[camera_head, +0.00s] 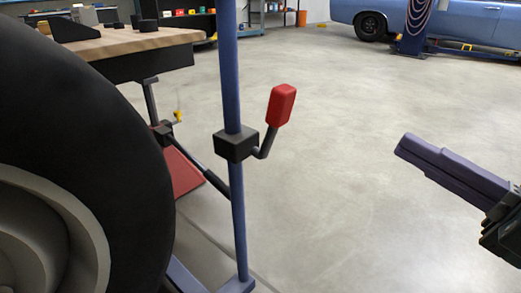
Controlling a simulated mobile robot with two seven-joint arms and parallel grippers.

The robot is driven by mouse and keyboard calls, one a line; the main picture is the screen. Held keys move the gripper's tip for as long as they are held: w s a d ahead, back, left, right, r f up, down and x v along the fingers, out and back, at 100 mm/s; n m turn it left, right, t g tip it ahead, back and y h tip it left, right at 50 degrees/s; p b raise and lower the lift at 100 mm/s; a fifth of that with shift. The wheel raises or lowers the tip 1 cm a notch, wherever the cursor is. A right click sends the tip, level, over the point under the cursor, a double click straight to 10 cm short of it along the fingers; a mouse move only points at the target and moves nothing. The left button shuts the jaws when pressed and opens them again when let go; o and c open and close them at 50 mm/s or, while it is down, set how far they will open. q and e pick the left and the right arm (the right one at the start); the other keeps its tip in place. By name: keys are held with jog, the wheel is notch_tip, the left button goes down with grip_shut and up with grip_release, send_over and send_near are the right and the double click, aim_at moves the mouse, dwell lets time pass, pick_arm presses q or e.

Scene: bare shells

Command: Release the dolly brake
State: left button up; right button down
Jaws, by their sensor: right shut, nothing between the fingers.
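The dolly is a blue frame; its upright post (231,75) rises in the middle left of the head view. A black clamp block (236,144) sits on the post. A short bent black lever leaves the block to the right and ends in a red brake handle (281,105), which points up and slightly right. My right gripper (408,147) comes in from the right edge, its fingers together and empty. It is to the right of the red handle, clearly apart from it. My left gripper is not in view.
A large black tire (125,160) with a pale rim fills the left side, beside the post. A wooden-topped workbench (125,45) stands behind it. A blue car (470,22) is at the back right. Clear concrete floor lies between the handle and my right gripper.

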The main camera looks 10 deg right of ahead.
notch_tip(320, 180, down, 3)
jog(key=n+y+b, duration=0.1)
jog(key=b, duration=0.5)
send_near(288, 107)
jog(key=x, duration=0.6)
jog(key=shift+d, duration=0.1)
jog(key=shift+w+a+r+g, duration=0.15)
jog(key=shift+w+a+g, duration=0.15)
jog(key=shift+w, duration=0.05)
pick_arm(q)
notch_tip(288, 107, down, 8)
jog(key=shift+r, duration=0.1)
